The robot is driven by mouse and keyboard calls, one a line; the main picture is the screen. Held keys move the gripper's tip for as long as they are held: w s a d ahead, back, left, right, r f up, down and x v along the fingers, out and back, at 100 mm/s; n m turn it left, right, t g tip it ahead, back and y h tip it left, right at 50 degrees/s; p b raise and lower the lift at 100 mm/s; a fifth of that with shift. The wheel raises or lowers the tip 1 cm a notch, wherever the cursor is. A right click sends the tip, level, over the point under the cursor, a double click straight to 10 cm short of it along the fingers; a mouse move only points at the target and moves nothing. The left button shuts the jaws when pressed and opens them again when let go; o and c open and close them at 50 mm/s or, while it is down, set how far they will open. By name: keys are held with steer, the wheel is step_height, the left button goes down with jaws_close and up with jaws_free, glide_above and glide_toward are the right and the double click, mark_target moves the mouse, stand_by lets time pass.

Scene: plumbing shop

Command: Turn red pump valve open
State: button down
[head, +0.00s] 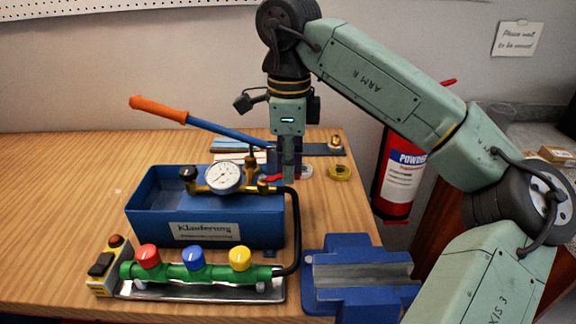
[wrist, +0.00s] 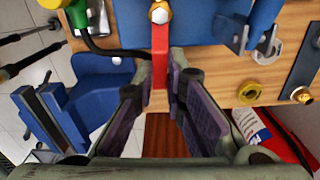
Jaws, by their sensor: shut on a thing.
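The red pump valve is a flat red lever (wrist: 160,45) fixed by a brass-coloured nut (wrist: 160,13) at its upper end in the wrist view. My gripper (wrist: 162,68) is shut on the lever's free end, with one finger on each side. In the head view my gripper (head: 289,172) points down behind the right end of the blue pump tank (head: 150,219). Only a bit of the red lever (head: 275,177) shows there, left of the fingers. The pump has a pressure gauge (head: 223,177) and a long blue handle with an orange grip (head: 158,108).
A green manifold (head: 210,273) with red, blue and yellow knobs stands in front of the tank. A black hose (head: 296,225) curves down beside it. A blue vise (head: 360,278) is at front right. A brass ring (head: 340,172) lies right of my gripper. A red extinguisher (head: 398,175) stands beyond the bench edge.

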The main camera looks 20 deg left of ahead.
steer(key=shift+w+a+n, duration=0.1)
steer(key=shift+w+n, duration=0.15)
steer(key=shift+n, duration=0.25)
steer(key=c, duration=1.6)
jaws_free()
steer(key=shift+c, duration=0.2)
step_height(320, 180, up, 8)
steer(key=shift+f, duration=0.2)
